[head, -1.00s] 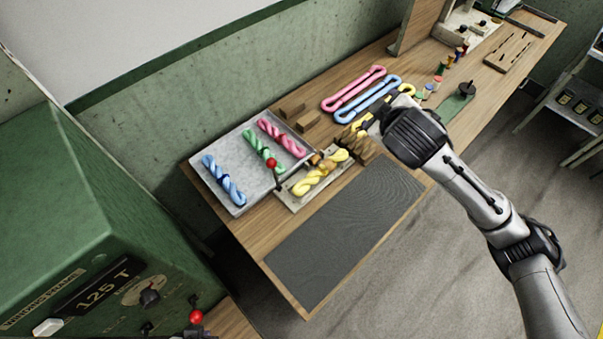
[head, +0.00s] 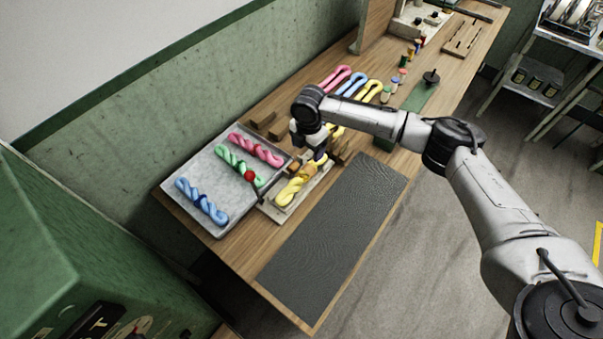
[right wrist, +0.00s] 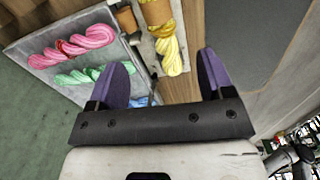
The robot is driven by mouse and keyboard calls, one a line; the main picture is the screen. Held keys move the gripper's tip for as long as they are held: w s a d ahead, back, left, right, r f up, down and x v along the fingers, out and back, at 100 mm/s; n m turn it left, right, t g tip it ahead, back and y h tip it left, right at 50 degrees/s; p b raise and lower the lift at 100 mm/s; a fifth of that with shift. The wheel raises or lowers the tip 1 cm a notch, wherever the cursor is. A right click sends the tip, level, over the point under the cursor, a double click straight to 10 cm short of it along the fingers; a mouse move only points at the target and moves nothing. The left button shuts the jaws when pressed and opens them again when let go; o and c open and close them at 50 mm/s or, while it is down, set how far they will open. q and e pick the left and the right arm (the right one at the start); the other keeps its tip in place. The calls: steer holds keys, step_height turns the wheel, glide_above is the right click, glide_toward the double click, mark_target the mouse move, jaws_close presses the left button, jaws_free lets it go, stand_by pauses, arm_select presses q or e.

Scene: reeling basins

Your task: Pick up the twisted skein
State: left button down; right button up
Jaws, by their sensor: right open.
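A yellow twisted skein (head: 288,192) lies in a pale wooden holder (head: 281,213) on the workbench, with an orange-brown piece at its far end. My right gripper (head: 318,160) is open and empty, above the skein's far end. In the right wrist view the yellow skein (right wrist: 170,54) shows ahead, between the lines of the open purple-padded fingers (right wrist: 166,72). I cannot tell the exact height gap. Blue (head: 201,202), green (head: 238,165) and pink (head: 255,150) twisted skeins lie on a grey tray (head: 218,226) to the left. My left gripper is not in view.
A red-knobbed lever (head: 250,176) stands between tray and holder. A dark mat (head: 335,235) lies bare in front. Long pink (head: 336,77), blue and yellow loops lie behind my right arm. Wooden blocks (head: 265,120) are near the wall. A green machine (head: 60,260) stands left.

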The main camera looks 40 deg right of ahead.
mark_target(307, 170)
steer(key=shift+n, duration=0.5)
steer(key=f, duration=0.7)
steer(key=f+b, duration=0.1)
steer(key=f, duration=0.5)
steer(key=shift+w+f, duration=0.2)
steer(key=shift+f, duration=0.2)
steer(key=shift+c, duration=0.3)
steer(key=c, duration=1)
steer(key=shift+o, duration=0.2)
steer(key=shift+r, duration=0.15)
